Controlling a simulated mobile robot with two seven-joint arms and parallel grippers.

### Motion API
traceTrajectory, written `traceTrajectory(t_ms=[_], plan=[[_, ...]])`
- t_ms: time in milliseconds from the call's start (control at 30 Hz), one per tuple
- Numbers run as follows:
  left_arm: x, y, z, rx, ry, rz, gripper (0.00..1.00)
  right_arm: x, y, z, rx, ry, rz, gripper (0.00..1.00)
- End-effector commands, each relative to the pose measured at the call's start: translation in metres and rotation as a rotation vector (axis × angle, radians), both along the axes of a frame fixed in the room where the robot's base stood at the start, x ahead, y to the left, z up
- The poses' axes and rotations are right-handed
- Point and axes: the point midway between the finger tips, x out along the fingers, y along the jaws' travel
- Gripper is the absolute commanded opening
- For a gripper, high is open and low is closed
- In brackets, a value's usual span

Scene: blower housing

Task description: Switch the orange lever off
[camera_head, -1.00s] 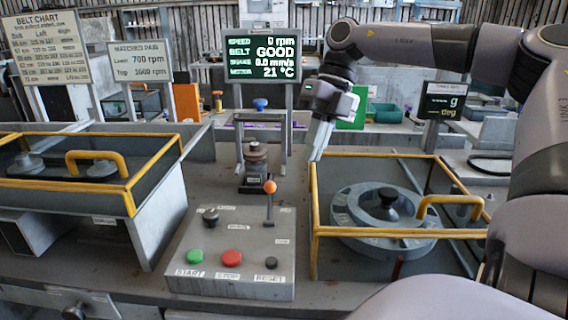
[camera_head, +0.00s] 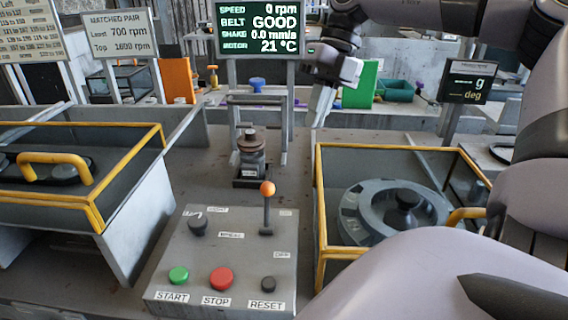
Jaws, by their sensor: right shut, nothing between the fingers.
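The orange lever (camera_head: 267,189) stands upright on the top of the grey control box (camera_head: 200,248), at its back right. Its ball knob is orange on a dark stem, and an OFF label lies on the box in front of it to the right. My right gripper (camera_head: 318,118) is shut and empty, pointing down above the back left corner of the right yellow-framed housing. It is apart from the lever, behind it and to the right. My left gripper is not in view.
The box also bears a green START button (camera_head: 178,275), a red STOP button (camera_head: 221,278), a dark RESET button (camera_head: 268,284) and a black knob (camera_head: 197,227). Yellow-framed housings stand left (camera_head: 98,215) and right (camera_head: 318,200). A display (camera_head: 259,30) reads 0 rpm.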

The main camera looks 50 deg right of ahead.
Motion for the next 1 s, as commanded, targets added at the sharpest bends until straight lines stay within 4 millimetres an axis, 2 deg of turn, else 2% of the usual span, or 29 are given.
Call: traceTrajectory(t_ms=[333, 467, 567, 933, 967, 1000], plan=[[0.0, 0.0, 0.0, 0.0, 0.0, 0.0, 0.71, 0.0, 0.0, 0.0, 0.0, 0.0, 0.0, 0.0], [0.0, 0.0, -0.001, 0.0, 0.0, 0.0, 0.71, 0.0, 0.003, -0.007, 0.0, 0.002, 0.002, 0.0], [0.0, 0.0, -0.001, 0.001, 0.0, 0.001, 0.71, -0.001, 0.009, -0.02, 0.002, 0.004, 0.003, 0.0], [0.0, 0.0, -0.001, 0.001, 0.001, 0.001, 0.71, -0.001, 0.042, -0.09, 0.001, 0.005, 0.003, 0.0], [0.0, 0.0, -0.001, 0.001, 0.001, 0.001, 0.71, -0.001, 0.044, -0.095, 0.002, 0.005, 0.002, 0.0], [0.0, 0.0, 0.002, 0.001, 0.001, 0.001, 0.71, 0.001, 0.052, -0.089, -0.002, 0.002, 0.004, 0.0]])
